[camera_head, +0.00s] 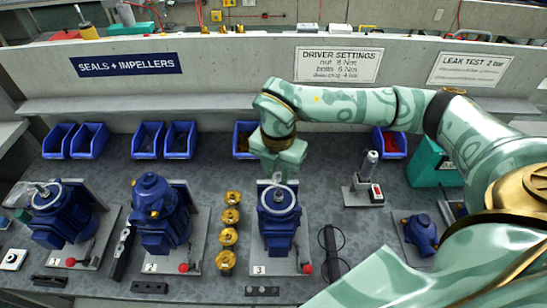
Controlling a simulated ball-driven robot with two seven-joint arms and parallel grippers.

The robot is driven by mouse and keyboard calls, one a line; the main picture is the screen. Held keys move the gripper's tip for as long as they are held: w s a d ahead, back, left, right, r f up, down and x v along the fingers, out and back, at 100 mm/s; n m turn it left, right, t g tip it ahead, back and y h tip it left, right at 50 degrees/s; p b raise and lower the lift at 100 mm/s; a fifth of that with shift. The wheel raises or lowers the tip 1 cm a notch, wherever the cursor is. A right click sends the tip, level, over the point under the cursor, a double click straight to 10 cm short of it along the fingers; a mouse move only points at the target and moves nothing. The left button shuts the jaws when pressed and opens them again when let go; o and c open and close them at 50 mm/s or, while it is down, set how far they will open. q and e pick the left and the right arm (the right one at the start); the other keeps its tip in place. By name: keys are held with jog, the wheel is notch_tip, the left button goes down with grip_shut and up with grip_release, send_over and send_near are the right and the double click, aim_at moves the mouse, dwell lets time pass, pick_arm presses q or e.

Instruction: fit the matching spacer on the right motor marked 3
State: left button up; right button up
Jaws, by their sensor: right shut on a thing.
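The blue motor marked 3 (277,229) stands upright on its grey plate, with a silver round top and a shaft. My right gripper (278,173) is directly above the shaft, pointing down. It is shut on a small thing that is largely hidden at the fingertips. I cannot make out its shape, or whether it touches the shaft. No loose spacer can be told apart in this view. My left gripper is not in view.
Motor 1 (63,217) and motor 2 (161,220) stand to the left. Several brass parts (229,238) line up beside motor 3. A red-knobbed lever (306,267) is at its front right. Blue bins (148,141) line the back; a tool stand (366,190) stands right.

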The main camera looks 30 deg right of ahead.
aim_at(277, 195)
jog(key=shift+f+m, duration=0.25)
jog(key=shift+m, duration=0.05)
notch_tip(277, 195, down, 5)
jog(key=b, duration=0.4)
jog(key=shift+b, duration=0.4)
jog(key=shift+f, duration=0.5)
dwell(0.6)
jog(key=o, duration=2.1)
jog(key=shift+f, duration=0.1)
